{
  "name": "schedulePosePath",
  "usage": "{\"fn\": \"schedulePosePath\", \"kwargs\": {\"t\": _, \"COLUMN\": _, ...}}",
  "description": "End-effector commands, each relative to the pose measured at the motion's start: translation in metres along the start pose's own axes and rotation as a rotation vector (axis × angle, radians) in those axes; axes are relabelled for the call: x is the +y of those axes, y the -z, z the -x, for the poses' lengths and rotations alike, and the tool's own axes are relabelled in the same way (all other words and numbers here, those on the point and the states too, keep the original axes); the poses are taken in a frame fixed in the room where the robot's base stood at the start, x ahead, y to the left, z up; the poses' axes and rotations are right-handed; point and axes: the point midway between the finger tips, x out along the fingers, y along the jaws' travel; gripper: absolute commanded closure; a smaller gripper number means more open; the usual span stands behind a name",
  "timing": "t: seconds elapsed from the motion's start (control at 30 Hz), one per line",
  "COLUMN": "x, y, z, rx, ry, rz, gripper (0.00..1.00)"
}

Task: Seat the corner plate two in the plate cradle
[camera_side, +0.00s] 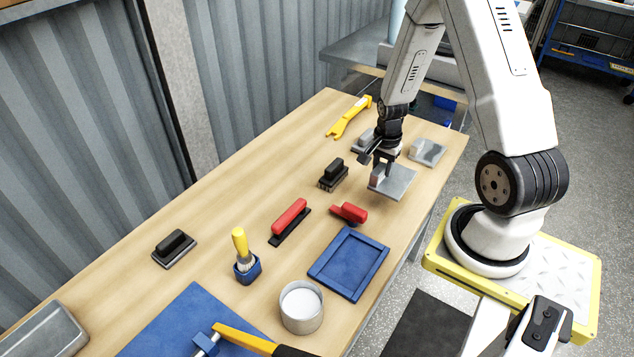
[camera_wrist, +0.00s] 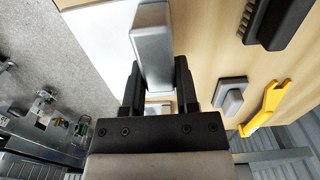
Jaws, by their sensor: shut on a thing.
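My gripper (camera_side: 383,162) is shut on the upright grey block of a grey metal plate (camera_side: 396,184) near the table's right edge. In the wrist view the block (camera_wrist: 151,45) lies between the fingers of my gripper (camera_wrist: 158,82), and the pale plate (camera_wrist: 97,30) spreads beyond it. I take this held plate for corner plate two; no mark on it is readable. I cannot tell whether its underside touches the table. A blue rimmed tray (camera_side: 376,262), apparently the plate cradle, lies nearer the camera, apart from the plate, and looks empty.
Similar grey plates (camera_side: 430,153) stand behind my gripper. A white-filled pot (camera_side: 301,309) stands beside the blue tray. A yellow tool (camera_side: 350,117) lies at the back.

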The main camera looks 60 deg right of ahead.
Motion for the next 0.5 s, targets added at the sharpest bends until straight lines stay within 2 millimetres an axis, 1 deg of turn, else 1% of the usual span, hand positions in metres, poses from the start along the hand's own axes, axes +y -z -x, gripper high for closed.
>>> {"fn": "schedulePosePath", "kwargs": {"t": 0.17, "x": -0.011, "y": -0.033, "z": 0.006, "rx": 0.001, "ry": 0.001, "rz": 0.008, "gripper": 1.00}}
{"fn": "schedulePosePath", "kwargs": {"t": 0.3, "x": -0.017, "y": -0.065, "z": 0.011, "rx": 0.001, "ry": 0.001, "rz": 0.008, "gripper": 1.00}}
{"fn": "schedulePosePath", "kwargs": {"t": 0.5, "x": -0.019, "y": -0.111, "z": 0.019, "rx": 0.000, "ry": 0.000, "rz": 0.009, "gripper": 1.00}}
